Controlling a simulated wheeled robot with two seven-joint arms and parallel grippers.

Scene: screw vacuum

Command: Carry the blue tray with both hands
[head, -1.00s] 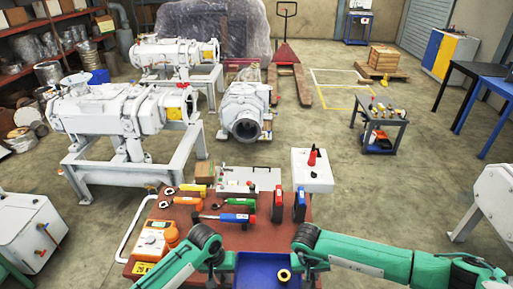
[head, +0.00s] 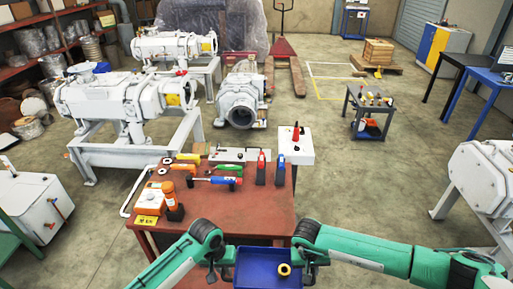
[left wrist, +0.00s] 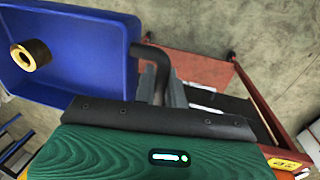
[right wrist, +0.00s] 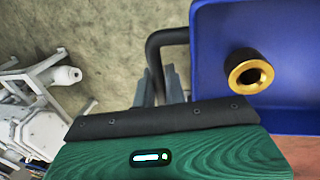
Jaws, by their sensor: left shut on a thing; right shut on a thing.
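The blue tray (head: 256,268) is held level in front of the red cart's near edge, at the bottom of the head view. A brass-coloured ring with a dark body (head: 284,269) lies in it towards the right; it also shows in the left wrist view (left wrist: 33,56) and right wrist view (right wrist: 250,72). My left gripper (head: 229,272) is shut on the tray's left black handle (left wrist: 155,58). My right gripper (head: 309,272) is shut on the right black handle (right wrist: 160,45). The fingertips are partly hidden in the head view.
The red cart (head: 240,212) stands just ahead, with tools, batteries and an orange meter (head: 150,200) on it. White pumps (head: 115,95) stand left, and a white machine (head: 485,175) right. A small grey cart (head: 370,105) is further back. Open floor (head: 350,185) lies right of the red cart.

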